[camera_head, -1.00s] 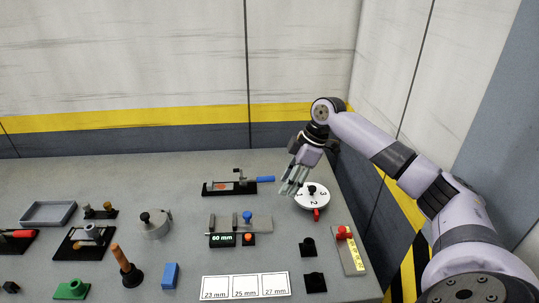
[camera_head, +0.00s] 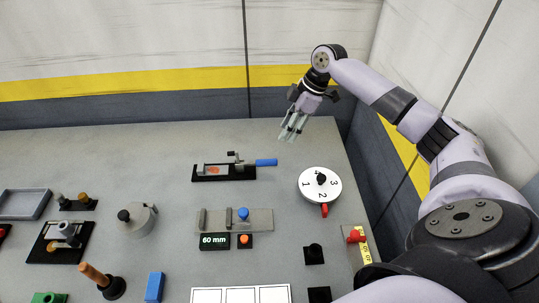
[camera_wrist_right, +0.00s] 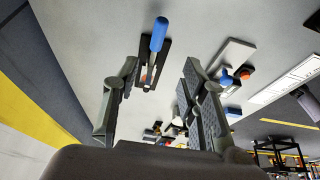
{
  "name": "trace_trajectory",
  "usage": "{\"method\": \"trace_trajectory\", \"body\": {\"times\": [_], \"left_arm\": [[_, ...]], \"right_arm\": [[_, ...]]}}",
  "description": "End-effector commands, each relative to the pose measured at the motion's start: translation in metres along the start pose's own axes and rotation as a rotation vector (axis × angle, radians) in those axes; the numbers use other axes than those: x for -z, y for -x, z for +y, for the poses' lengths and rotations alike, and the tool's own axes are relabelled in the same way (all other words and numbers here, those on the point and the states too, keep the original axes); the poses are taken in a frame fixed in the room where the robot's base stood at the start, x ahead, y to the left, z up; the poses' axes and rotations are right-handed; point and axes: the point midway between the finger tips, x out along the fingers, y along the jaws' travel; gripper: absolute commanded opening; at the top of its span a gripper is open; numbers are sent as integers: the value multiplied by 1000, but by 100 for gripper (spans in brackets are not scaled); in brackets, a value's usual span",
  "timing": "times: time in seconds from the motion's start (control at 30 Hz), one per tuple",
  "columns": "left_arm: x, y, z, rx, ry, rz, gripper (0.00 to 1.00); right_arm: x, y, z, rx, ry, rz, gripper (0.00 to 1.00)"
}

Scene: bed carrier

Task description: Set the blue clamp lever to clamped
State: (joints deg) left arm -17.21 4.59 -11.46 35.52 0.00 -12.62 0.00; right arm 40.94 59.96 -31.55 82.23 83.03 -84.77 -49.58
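The blue clamp lever (camera_head: 266,162) sticks out to the right from a toggle clamp on a black base (camera_head: 224,177) near the back of the table. In the right wrist view the blue lever handle (camera_wrist_right: 158,36) shows beyond and between the fingers. My right gripper (camera_head: 290,134) is above the back of the table, to the right of and behind the lever. Its fingers (camera_wrist_right: 150,105) are apart with nothing between them, and it is not touching the lever. My left gripper is not in view.
A white numbered dial (camera_head: 309,187) with a red pointer stands right of the clamp. A grey gauge with a blue knob (camera_head: 243,213) lies in front of it. A red-knobbed plate (camera_head: 357,237) is near the right edge. The back wall is close behind the table.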

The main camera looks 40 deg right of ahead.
Motion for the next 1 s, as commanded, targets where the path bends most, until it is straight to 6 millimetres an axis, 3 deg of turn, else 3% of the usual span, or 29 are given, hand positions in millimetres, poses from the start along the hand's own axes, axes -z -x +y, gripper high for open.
{"method": "trace_trajectory", "body": {"times": [0.4,0.6,0.8,1.0], "left_arm": [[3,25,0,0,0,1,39],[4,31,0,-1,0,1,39],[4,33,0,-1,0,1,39],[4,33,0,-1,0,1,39]], "right_arm": [[1,-91,-1,4,-3,0,39],[0,-124,0,2,-4,0,39],[0,-139,0,0,-2,0,39],[0,-141,0,0,-1,-1,39]]}}
